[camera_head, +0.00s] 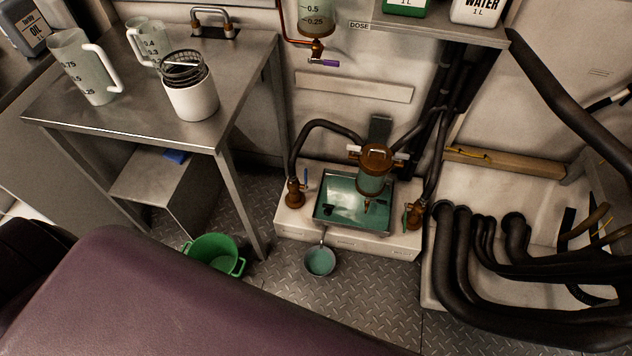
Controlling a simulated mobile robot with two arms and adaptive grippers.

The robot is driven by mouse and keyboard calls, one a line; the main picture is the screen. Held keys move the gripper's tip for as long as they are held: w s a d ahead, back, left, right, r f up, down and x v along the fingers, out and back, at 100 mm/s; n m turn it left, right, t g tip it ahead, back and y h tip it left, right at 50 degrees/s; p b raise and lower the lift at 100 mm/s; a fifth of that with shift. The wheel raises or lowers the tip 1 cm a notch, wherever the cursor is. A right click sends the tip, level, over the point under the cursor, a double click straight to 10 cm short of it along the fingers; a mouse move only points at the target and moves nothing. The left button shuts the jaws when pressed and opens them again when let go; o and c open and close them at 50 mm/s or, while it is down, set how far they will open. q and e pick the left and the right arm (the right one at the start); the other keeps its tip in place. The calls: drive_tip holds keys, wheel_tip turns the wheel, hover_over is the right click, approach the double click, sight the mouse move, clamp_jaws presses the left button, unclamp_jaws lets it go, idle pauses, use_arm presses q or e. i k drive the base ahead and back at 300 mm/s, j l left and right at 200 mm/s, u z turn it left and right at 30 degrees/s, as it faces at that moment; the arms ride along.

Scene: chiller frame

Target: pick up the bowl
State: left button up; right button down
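A small grey bowl (320,263) with greenish liquid in it stands on the diamond-plate floor, in front of the white base under the metal tray. A thin spout or handle shows between the bowl and the base; I cannot tell which it is. Neither of my grippers is in view.
A green bucket (213,254) stands left of the bowl, partly hidden by a large purple surface (150,300). Behind the bowl is a metal tray (382,222) of green liquid. Thick black hoses (470,285) lie to the right. A steel table (130,110) stands at left.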

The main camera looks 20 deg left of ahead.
sight(318, 262)
drive_tip(key=k+j+u, duration=0.15)
drive_tip(key=k, duration=0.2)
drive_tip(key=k+j+u, duration=0.2)
drive_tip(key=k, duration=0.15)
drive_tip(key=k+j+u, duration=0.1)
drive_tip(key=u, duration=0.9)
drive_tip(key=l+z, duration=0.15)
drive_tip(key=z, duration=0.85)
